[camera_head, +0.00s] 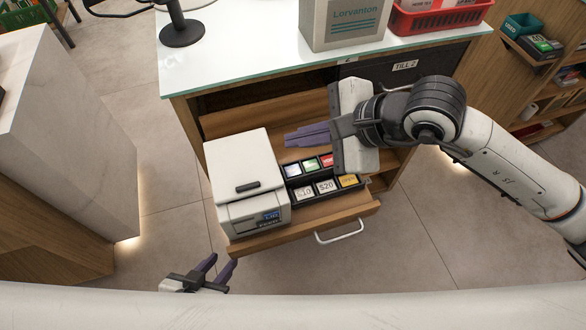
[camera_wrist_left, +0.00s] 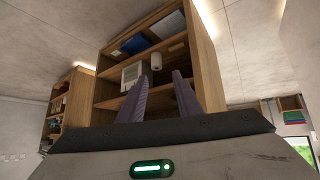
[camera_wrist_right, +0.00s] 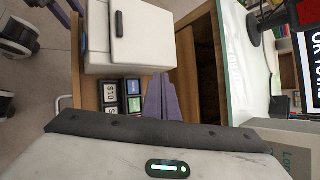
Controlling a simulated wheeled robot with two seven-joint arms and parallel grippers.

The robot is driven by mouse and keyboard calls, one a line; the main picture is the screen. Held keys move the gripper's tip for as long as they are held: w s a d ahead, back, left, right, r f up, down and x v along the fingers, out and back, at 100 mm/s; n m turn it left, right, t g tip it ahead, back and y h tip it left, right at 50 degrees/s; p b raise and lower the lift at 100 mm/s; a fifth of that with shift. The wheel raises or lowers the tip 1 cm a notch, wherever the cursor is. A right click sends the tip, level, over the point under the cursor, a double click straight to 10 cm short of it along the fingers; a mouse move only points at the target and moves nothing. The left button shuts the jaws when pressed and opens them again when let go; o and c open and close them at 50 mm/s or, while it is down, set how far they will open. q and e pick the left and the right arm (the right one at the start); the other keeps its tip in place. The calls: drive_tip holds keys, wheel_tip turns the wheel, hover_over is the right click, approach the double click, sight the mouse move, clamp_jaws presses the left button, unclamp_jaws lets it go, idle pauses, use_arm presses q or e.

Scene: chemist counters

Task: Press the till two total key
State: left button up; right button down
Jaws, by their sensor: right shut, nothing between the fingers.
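The till is a white machine (camera_head: 243,172) with a small blue display on a pulled-out wooden shelf in the head view. Beside it is a dark key block (camera_head: 315,177) with two rows of square keys. The back row has a white-blue, a green and a red key (camera_head: 327,160); the front row has $10, $20 and a yellow key (camera_head: 348,181). Which key is total is too small to read. My right gripper (camera_head: 290,138) is shut and empty, above and behind the keys; it also shows in the right wrist view (camera_wrist_right: 160,82). My left gripper (camera_head: 222,262) is open and empty, low in front of the shelf.
The glass-topped counter (camera_head: 250,50) carries a white Lorvanton box (camera_head: 342,22), a red basket (camera_head: 435,18) and a dark round stand (camera_head: 182,33). A TILL 2 label (camera_head: 405,65) is on the counter front. The shelf has a metal handle (camera_head: 340,232).

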drive_tip(key=b, duration=0.4)
hover_over(299, 173)
wheel_tip(299, 173, down, 6)
drive_tip(key=shift+f, duration=0.45)
drive_tip(key=shift+r, duration=0.1)
idle(0.5)
idle(0.8)
drive_tip(key=shift+f+b, duration=0.45)
drive_tip(key=shift+b, duration=0.3)
